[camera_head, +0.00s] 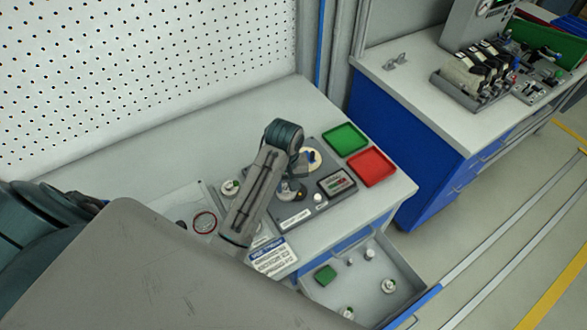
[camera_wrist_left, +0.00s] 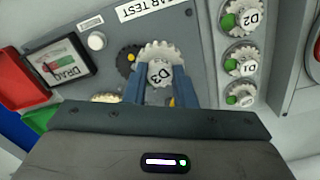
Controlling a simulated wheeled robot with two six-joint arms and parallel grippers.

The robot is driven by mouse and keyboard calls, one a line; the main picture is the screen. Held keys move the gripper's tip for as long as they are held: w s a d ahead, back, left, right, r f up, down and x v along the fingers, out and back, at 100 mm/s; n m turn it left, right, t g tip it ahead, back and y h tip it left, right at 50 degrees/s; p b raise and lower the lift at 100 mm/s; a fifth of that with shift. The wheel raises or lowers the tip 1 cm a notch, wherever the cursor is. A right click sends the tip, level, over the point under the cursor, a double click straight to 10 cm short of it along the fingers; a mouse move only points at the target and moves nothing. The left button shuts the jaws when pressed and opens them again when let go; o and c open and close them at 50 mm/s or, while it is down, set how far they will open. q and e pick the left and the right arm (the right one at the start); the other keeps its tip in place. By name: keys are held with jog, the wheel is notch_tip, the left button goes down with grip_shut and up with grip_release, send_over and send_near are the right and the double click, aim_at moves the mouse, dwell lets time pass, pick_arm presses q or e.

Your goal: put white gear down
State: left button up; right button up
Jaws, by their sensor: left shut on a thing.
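The white gear marked D3 (camera_wrist_left: 160,72) is between the two blue fingers of my left gripper (camera_wrist_left: 160,88) in the left wrist view. The gripper is shut on it. The gear is over the grey drag-test plate (camera_wrist_left: 105,25), beside a dark gear (camera_wrist_left: 129,60); I cannot tell whether it touches either. In the head view my left gripper (camera_head: 288,186) points down at the plate (camera_head: 297,216), and my arm hides part of it. White gears marked D2 (camera_wrist_left: 238,18) and D1 (camera_wrist_left: 240,62) stand in a row beside the plate. My right gripper is not seen.
A display box (camera_head: 337,184) and a white knob (camera_head: 317,198) are on the plate. A green tray (camera_head: 345,138) and a red tray (camera_head: 372,167) lie on the bench behind. An open drawer (camera_head: 385,258) with several small parts juts out in front. A printed card (camera_head: 272,258) lies near the front edge.

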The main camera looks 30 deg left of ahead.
pick_arm(q)
jog(key=w, duration=0.2)
jog(key=w+a, duration=0.1)
jog(key=w, duration=0.1)
jog(key=w+a+f+b, duration=0.1)
jog(key=w, duration=0.2)
jog(key=shift+w+a+r+p, duration=0.1)
jog(key=shift+w+a+p, duration=0.1)
jog(key=shift+w+p, duration=0.5)
notch_tip(320, 180, down, 3)
jog(key=shift+w+f+p, duration=0.15)
jog(key=shift+p, duration=0.75)
jog(key=shift+f, duration=0.25)
jog(key=shift+f, duration=0.15)
jog(key=o, duration=1)
jog(key=shift+c, duration=0.2)
